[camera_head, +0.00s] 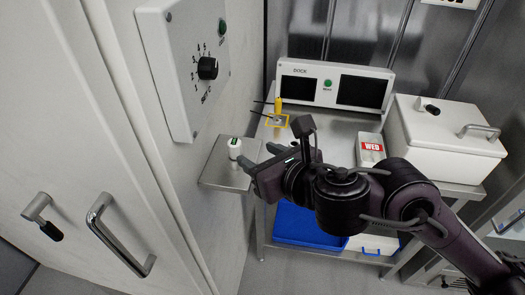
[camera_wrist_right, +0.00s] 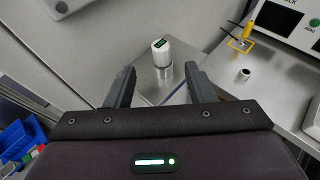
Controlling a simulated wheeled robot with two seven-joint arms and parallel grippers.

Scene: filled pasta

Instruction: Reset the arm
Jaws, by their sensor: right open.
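My right gripper (camera_head: 259,156) reaches in from the right, at the small metal shelf on the wall. In the right wrist view its two fingers (camera_wrist_right: 159,82) are spread apart with nothing between them. A small white cylinder with a dark green label (camera_head: 235,148) stands upright on the shelf (camera_head: 213,174). It also shows in the right wrist view (camera_wrist_right: 161,50), just beyond the fingertips and apart from them. My left gripper is in neither view.
Right of the shelf, a bench holds a dock panel (camera_head: 303,73), a yellow object (camera_head: 278,104) by a yellow-framed square, a WED-labelled container (camera_head: 371,148) and a lidded white box (camera_head: 445,125). A blue bin (camera_head: 300,224) sits below. A dial panel (camera_head: 180,60) juts from the left wall.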

